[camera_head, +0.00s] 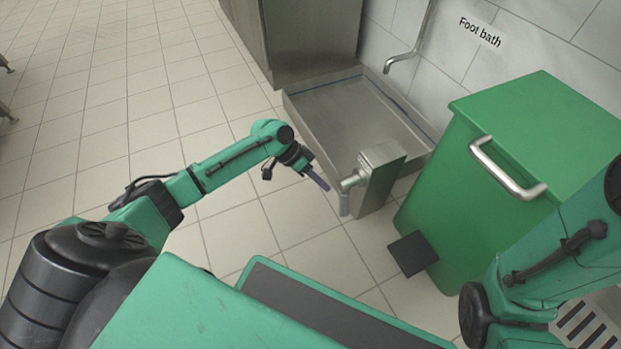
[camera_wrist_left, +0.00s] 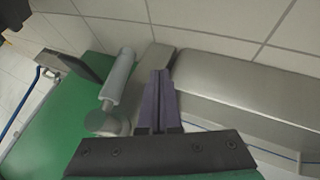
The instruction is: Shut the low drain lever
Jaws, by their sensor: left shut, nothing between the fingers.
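The drain lever (camera_head: 345,204) is a short grey handle on a round valve stub at the near end of the steel foot bath (camera_head: 292,106). In the head view it hangs downward from the stub. My left gripper (camera_head: 318,181) is just left of the lever and apart from it, its dark purple fingers closed together and empty. In the left wrist view the lever (camera_wrist_left: 119,78) is left of my closed fingers (camera_wrist_left: 161,85), with a narrow gap between them. The lever and its stub are in clear view. My right gripper is out of the frames.
A green pedal bin (camera_head: 430,185) with a steel handle (camera_head: 507,168) and a black pedal (camera_head: 412,254) stands right of the lever. A steel box (camera_head: 378,170) carries the valve. A tap (camera_head: 405,58) hangs over the bath.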

